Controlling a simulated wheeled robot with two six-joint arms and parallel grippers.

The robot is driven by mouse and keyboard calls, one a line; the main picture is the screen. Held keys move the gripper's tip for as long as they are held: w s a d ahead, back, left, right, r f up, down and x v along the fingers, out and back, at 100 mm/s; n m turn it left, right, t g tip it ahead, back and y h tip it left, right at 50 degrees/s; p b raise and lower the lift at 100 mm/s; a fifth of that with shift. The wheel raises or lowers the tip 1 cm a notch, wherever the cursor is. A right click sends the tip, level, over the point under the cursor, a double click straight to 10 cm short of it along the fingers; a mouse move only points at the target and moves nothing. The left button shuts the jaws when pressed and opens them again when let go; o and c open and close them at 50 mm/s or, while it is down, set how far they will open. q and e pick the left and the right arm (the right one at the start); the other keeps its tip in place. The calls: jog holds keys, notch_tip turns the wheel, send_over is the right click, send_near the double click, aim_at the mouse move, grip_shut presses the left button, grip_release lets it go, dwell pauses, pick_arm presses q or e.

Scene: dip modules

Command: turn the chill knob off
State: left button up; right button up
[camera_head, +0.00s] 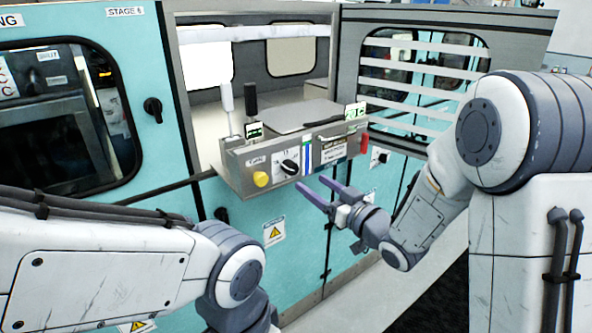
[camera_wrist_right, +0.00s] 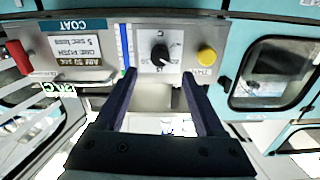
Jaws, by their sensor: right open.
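A black rotary knob (camera_head: 290,166) sits on a white dial plate on the front of the grey control box. It also shows in the right wrist view (camera_wrist_right: 159,55), where the picture is upside down. The small label near the yellow button is too blurred to read surely. My right gripper (camera_head: 311,184) is open and empty, with two purple fingers pointing at the panel just below and right of the knob. In the wrist view the fingertips (camera_wrist_right: 159,75) lie to either side of the knob's line, apart from it. My left arm shows, but its gripper does not.
A yellow button (camera_head: 261,179) is left of the knob, and a blue-striped strip (camera_head: 308,158) is right of it. A red handle (camera_head: 356,139) and two upright levers (camera_head: 227,98) are on the box. A louvred door (camera_head: 420,75) stands open at right.

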aim_at(294, 171)
jog(key=p+x, duration=0.2)
jog(key=x, duration=0.6)
jog(key=shift+s, duration=0.1)
grip_shut()
